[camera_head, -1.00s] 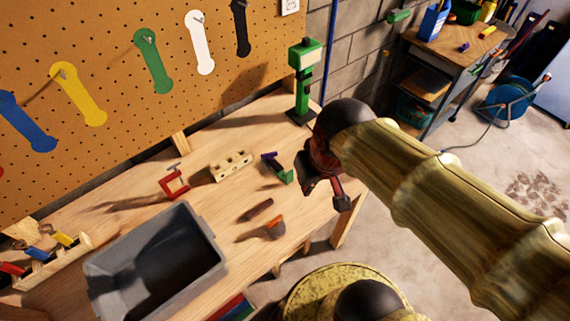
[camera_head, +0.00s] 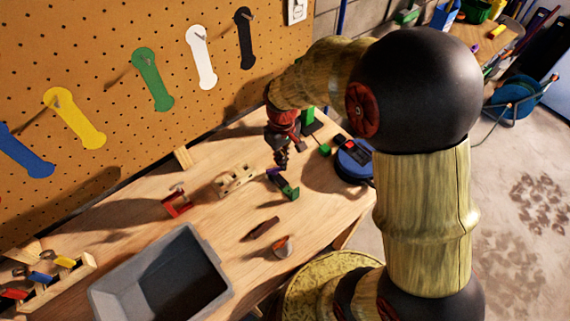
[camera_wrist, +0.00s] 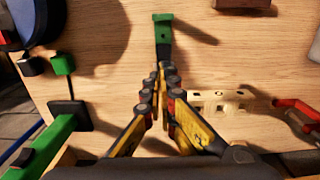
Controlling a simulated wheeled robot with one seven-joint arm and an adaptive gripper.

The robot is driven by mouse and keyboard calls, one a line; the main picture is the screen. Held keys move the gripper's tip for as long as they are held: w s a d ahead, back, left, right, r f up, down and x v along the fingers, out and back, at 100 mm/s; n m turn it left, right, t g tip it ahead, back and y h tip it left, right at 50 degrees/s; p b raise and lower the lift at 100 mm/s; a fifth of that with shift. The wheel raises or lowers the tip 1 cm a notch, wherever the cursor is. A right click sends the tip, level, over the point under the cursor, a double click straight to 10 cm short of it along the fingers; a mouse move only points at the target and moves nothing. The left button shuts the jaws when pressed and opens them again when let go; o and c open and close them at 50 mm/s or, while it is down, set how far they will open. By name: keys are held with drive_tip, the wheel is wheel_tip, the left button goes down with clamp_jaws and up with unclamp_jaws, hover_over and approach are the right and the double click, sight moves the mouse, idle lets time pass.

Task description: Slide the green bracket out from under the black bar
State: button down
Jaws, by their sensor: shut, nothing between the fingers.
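The green bracket (camera_head: 290,192) lies on the wooden workbench, right of the middle. Its green end (camera_wrist: 162,18) and a narrow stem show at the top of the wrist view. A small purple piece (camera_head: 273,174) lies at its far end in the head view. Dark parts show along the bracket, but I cannot clearly tell a separate black bar there. My gripper (camera_head: 281,162) points down just above the purple end. In the wrist view my gripper (camera_wrist: 163,72) is shut and empty, its tips in line with the bracket's stem. Whether they touch it is unclear.
A holed wooden block (camera_head: 234,181) and red clamp (camera_head: 177,204) lie to the left. A green post (camera_head: 309,118), small green cube (camera_head: 325,150) and blue round object (camera_head: 350,172) stand right. A dark bar-like piece (camera_head: 262,229) and grey bin (camera_head: 150,258) are nearer. Pegboard (camera_head: 120,120) stands behind.

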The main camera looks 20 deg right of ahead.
sight(283, 179)
wheel_tip(283, 179, down, 8)
drive_tip(key=shift+f+b, duration=0.25)
drive_tip(key=shift+b, duration=0.4)
drive_tip(key=s, duration=0.2)
drive_tip(key=s+d, duration=0.1)
drive_tip(key=shift+s+r, duration=0.15)
drive_tip(key=shift+r, duration=0.15)
drive_tip(key=shift+s+d, duration=0.1)
drive_tip(key=shift+s, duration=0.2)
drive_tip(key=s+d, duration=0.1)
drive_tip(key=s, duration=0.2)
drive_tip(key=s+d+p, duration=0.1)
drive_tip(key=s, duration=0.2)
drive_tip(key=s+d+p, duration=0.1)
drive_tip(key=s, duration=0.2)
drive_tip(key=shift+w, duration=0.1)
wheel_tip(283, 179, up, 12)
